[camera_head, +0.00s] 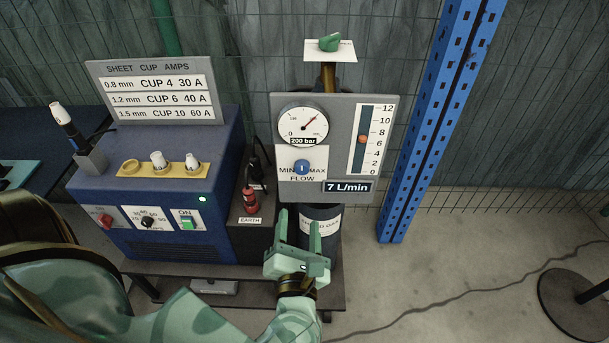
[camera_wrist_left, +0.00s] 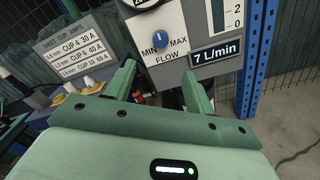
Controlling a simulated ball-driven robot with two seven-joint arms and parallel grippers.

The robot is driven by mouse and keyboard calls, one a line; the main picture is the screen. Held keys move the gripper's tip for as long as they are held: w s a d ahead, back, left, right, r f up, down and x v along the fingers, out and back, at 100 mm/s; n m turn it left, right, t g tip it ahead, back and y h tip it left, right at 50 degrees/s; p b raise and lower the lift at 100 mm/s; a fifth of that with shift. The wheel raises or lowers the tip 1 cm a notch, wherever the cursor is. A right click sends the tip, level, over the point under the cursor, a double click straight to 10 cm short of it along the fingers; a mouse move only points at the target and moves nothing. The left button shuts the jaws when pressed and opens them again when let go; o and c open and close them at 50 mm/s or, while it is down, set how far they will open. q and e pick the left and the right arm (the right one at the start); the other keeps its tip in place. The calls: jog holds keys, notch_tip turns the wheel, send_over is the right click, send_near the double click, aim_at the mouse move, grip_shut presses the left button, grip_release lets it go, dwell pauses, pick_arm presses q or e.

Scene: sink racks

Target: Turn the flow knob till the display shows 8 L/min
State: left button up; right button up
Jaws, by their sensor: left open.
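The blue flow knob (camera_head: 302,167) sits on a white plate marked MIN, MAX and FLOW on the grey gas panel (camera_head: 345,105). It also shows in the left wrist view (camera_wrist_left: 162,43), with its white mark pointing about straight up. The display (camera_head: 349,187) reads 7 L/min; it reads the same in the left wrist view (camera_wrist_left: 216,52). The orange float (camera_head: 362,139) in the scale tube stands near 7. My left gripper (camera_head: 299,220) is open and empty, below the knob and apart from it. Its two fingers (camera_wrist_left: 158,85) point up towards the panel. My right gripper is out of view.
A round gauge (camera_head: 303,125) is above the knob, with a 200 bar label. A green valve (camera_head: 330,42) tops the bottle. The blue welding machine (camera_head: 180,185) stands to the left. A blue rack post (camera_head: 425,130) rises to the right.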

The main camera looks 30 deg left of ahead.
aim_at(302, 171)
pick_arm(q)
jog(key=x, duration=1.3)
jog(key=shift+d, duration=0.1)
jog(key=shift+w, duration=0.45)
jog(key=c, duration=1)
jog(key=shift+r+m+p, duration=0.2)
jog(key=shift+m+p, duration=0.3)
jog(key=shift+p, duration=0.5)
jog(key=shift+m, duration=0.4)
jog(key=shift+f, duration=0.2)
jog(key=o, duration=1)
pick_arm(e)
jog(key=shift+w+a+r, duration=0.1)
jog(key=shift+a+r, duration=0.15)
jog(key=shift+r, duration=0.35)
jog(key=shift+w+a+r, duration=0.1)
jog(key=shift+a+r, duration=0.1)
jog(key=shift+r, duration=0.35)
